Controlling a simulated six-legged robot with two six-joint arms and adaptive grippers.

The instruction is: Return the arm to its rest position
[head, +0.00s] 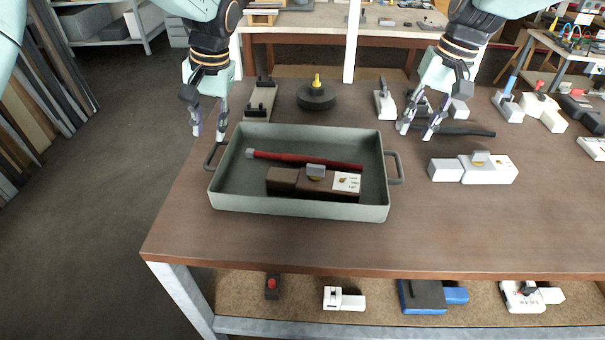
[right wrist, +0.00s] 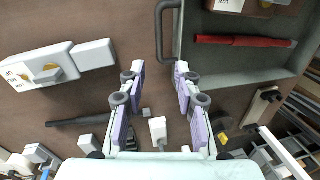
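My left gripper (head: 208,134) hangs open and empty at the left rear corner of the grey tray (head: 290,209), near its left handle. My right gripper (head: 415,134) is open and empty above the table, behind and right of the tray. In the right wrist view its two fingers (right wrist: 157,95) stand apart with bare table between them. The tray holds a red bar (head: 305,160) with a grey end and a dark brown block-shaped tool (head: 285,181) with a white label. The red bar also shows in the right wrist view (right wrist: 240,41).
A white block tool (head: 448,170) lies right of the tray. A black round base with a yellow knob (head: 317,94) stands behind it. A dark bar (head: 465,130) lies near the right gripper. More tools stand at the right. The front table strip is clear.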

